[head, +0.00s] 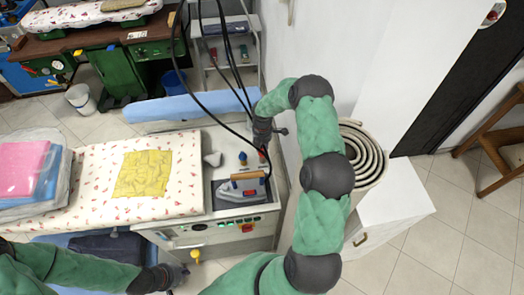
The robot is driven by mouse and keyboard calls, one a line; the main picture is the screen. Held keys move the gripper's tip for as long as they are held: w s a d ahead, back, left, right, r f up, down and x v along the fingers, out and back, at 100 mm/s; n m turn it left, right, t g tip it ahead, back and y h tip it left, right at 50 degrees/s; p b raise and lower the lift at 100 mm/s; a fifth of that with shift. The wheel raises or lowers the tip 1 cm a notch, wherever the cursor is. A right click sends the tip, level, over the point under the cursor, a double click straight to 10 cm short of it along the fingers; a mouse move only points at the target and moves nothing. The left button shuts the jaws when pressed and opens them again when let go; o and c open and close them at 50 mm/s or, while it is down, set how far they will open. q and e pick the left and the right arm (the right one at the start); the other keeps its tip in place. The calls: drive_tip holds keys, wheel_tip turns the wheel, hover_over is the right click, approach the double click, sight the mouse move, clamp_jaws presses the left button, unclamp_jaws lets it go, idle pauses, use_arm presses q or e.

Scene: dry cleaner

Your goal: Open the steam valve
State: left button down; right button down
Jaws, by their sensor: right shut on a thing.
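My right gripper (264,147) points down at the back right of the ironing station. It is shut on a small red-handled part, which I take for the steam valve (263,156); the gripper and dark hoses hide most of it. A blue knob (243,157) stands just left of it. My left gripper (177,275) is low at the front, beside a yellow knob (195,255) below the station's front panel. It appears apart from that knob, and its fingers are too small to read.
A steam iron (238,190) rests right of the padded board (105,180), which bears a folded yellow cloth (143,174). A front panel (215,229) carries buttons. Black hoses hang above.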

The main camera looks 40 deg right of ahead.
drive_tip(key=m+b, duration=0.2)
drive_tip(key=m, duration=0.1)
drive_tip(key=shift+d, duration=0.1)
drive_tip(key=shift+m+b, duration=0.55)
drive_tip(key=shift+m, duration=0.75)
drive_tip(key=c, duration=1.1)
unclamp_jaws()
wheel_tip(320, 180, up, 12)
